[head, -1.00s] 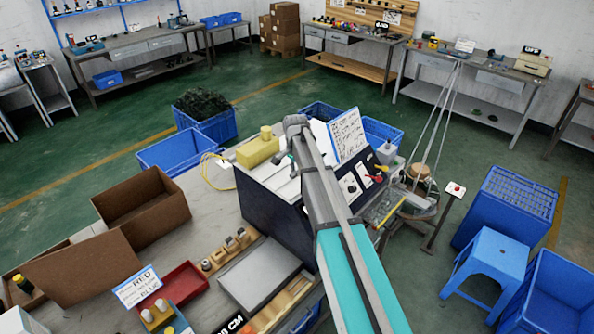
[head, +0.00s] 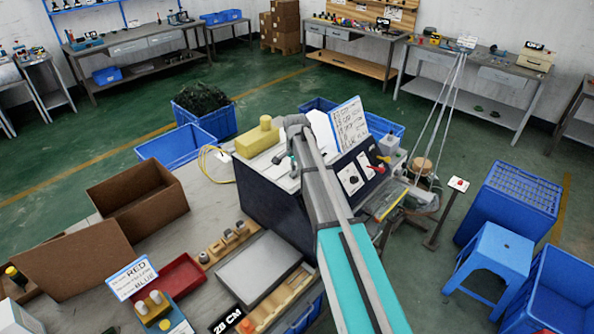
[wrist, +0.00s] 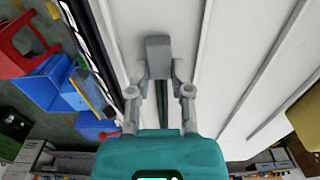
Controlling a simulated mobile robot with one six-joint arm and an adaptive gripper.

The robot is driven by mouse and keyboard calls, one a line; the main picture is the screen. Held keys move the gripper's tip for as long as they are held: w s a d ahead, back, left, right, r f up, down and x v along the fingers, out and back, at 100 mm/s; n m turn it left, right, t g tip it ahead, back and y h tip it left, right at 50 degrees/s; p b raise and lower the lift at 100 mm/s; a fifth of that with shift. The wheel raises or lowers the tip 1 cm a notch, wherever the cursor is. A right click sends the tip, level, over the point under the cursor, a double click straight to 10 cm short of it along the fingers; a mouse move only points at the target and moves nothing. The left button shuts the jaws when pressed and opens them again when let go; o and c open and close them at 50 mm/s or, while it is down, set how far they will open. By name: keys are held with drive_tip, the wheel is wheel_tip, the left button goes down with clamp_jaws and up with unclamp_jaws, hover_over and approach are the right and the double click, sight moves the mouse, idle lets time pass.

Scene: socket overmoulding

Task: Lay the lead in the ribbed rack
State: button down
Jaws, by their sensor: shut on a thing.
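My gripper (wrist: 160,82) is shut on a grey block-shaped piece (wrist: 158,48), apparently an end of the lead. A thin dark strip shows between the fingers; I cannot tell if it belongs to the lead. Beyond the fingers is a white surface with long parallel ribs (wrist: 225,75), which looks like the ribbed rack. The grey piece appears over its left part; contact cannot be told. In the head view the white surface (head: 262,167) lies on top of a dark blue machine, partly behind my arm. My gripper (head: 279,158) is small there, and the held piece is not clear.
A yellow block (head: 257,142) and a written board (head: 349,127) stand on the dark blue machine (head: 268,205). A yellow cable (head: 205,157) loops at its left. Cardboard boxes (head: 135,205), a red tray (head: 178,278) and a grey plate (head: 258,268) crowd the bench.

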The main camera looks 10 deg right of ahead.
drive_tip(key=shift+c, duration=2.3)
unclamp_jaws()
drive_tip(key=shift+r, duration=0.1)
